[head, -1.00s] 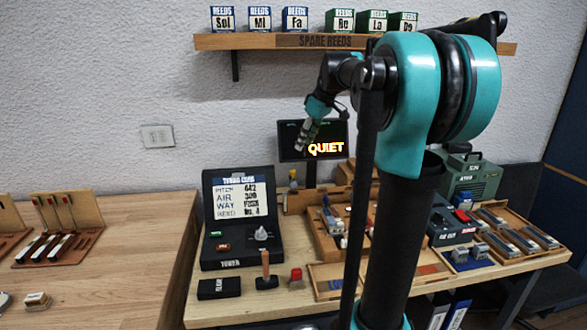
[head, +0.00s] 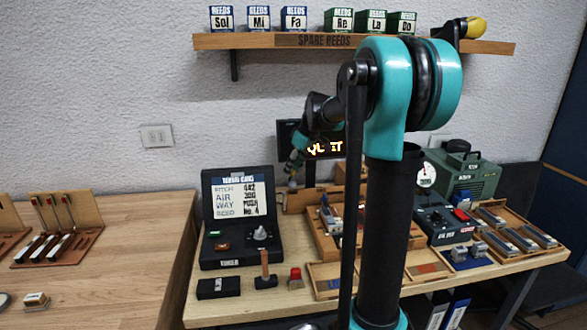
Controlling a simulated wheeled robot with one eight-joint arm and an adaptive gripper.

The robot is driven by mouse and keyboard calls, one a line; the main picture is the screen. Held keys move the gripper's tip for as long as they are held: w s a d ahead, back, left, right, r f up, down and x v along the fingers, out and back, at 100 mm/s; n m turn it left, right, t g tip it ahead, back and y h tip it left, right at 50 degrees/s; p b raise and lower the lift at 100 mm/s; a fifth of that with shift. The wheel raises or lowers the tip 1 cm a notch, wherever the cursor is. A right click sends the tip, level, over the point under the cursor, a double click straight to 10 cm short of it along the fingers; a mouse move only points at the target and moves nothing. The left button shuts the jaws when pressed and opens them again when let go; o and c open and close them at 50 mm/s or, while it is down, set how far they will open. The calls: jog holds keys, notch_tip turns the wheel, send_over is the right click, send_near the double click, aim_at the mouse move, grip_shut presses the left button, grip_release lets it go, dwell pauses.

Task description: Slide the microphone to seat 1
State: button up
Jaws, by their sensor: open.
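No seat numbers are legible. My arm hides part of the bench and the rail's right side.
The black tuner case (head: 238,225) stands open at the bench's left. A wooden-handled tool (head: 265,270) and a red-capped thing (head: 295,279) are in front. The lit display (head: 325,149) stands close by the gripper. A reed shelf (head: 215,42) hangs above.

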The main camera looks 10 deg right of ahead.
jog(key=shift+c, duration=0.4)
grip_shut()
jog(key=d, duration=1)
jog(key=shift+d, duration=0.3)
jog(key=shift+o, duration=0.4)
grip_release()
jog(key=shift+r, duration=0.1)
